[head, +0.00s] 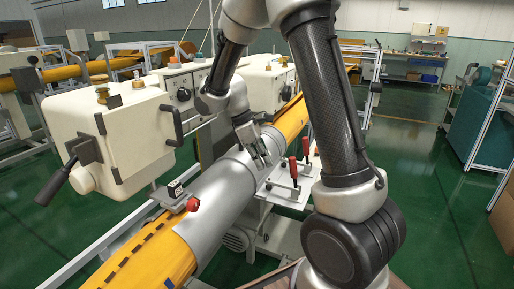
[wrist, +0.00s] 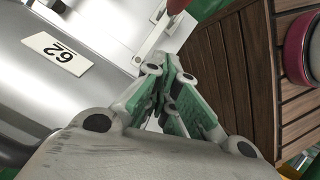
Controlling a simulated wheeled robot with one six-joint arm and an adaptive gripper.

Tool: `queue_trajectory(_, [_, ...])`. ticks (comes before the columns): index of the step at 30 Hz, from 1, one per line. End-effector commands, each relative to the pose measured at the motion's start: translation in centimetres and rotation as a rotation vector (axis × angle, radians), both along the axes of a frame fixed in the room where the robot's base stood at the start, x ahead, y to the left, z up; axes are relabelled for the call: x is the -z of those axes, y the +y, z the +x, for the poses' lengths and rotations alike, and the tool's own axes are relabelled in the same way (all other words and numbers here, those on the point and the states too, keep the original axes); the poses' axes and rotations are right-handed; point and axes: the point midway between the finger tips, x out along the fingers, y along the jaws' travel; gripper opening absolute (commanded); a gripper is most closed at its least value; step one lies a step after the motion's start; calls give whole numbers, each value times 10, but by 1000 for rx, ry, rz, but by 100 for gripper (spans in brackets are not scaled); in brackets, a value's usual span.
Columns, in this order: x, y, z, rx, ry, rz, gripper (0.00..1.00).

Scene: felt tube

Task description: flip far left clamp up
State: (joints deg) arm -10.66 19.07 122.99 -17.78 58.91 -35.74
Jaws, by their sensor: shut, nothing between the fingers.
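My gripper (head: 262,158) is shut and empty, just above the silver sleeve on the orange tube (head: 291,121). In the wrist view its green-padded fingers (wrist: 160,75) are together. Two clamps with upright red handles stand right of the sleeve: a nearer one (head: 293,168) and a farther one (head: 305,146). In the wrist view part of a red handle (wrist: 178,6) shows at the top edge, beyond the fingertips, with a pale metal arm below it. I cannot tell which clamp it belongs to. The far left clamp is not clearly seen; my arm and the machine housing may hide it.
A cream machine box (head: 118,142) with black handles stands at left. A red knob (head: 193,204) sits by the sleeve's near end. In the wrist view a "62" label (wrist: 55,52) lies on metal, and a slatted wooden surface (wrist: 277,65) is at right. Green floor is open at right.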

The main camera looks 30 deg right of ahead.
Motion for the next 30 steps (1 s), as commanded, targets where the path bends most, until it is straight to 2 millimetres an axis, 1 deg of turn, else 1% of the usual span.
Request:
queue_trajectory(1, [10,-4,-4,1,5,-2,0])
queue_trajectory(2, [15,-5,-5,0,4,-1,0])
queue_trajectory(6, [9,-24,-16,2,-2,1,0])
queue_trajectory(10, [7,-34,-22,1,-1,1,0])
queue_trajectory(15, [6,-38,-25,0,-1,0,0])
queue_trajectory(24, [6,-38,-24,0,-2,1,0])
queue_trajectory(30, [4,-41,-18,1,-26,19,0])
